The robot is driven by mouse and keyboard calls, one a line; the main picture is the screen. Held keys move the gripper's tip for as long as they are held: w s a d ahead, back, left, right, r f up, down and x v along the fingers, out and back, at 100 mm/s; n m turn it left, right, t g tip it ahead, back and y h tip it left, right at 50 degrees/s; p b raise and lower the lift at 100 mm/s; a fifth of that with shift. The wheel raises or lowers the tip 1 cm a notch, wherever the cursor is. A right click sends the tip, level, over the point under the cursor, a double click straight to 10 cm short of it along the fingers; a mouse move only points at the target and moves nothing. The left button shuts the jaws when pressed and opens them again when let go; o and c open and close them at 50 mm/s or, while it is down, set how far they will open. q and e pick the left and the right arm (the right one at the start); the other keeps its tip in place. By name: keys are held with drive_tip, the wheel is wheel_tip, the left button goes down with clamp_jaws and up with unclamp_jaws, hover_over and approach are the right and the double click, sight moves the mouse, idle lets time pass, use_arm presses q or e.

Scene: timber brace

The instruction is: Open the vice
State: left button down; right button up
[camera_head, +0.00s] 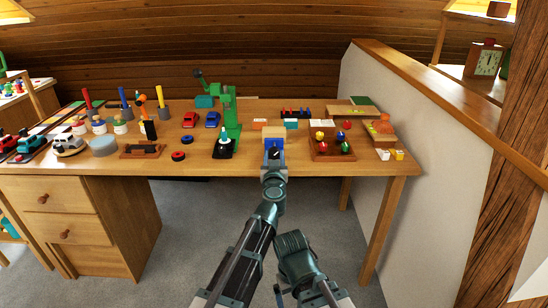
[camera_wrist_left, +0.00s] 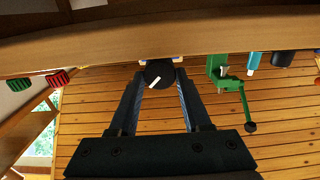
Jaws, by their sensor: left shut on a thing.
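The vice (camera_head: 274,146) is a small blue block with a pale wooden top, near the front edge of the workbench. Its round black knob (camera_wrist_left: 158,74), with a white pointer line, faces the front edge. My left gripper (camera_head: 273,163) reaches the vice from the front. In the left wrist view its two fingers are shut on the knob, one on each side. The white line slants there. The vice's jaws are mostly hidden by the knob, the fingers and the table edge. My right arm is folded low in front of the bench; I cannot make out its gripper.
A brown tray (camera_head: 322,152) of coloured knobs sits close on the right. The bench edge (camera_head: 330,170) runs just under my left gripper. A white wall stands further right.

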use_arm(q)
drive_tip(key=shift+a+n, duration=0.1)
drive_tip(key=shift+n, duration=3.1)
drive_tip(key=shift+c, duration=1.8)
unclamp_jaws()
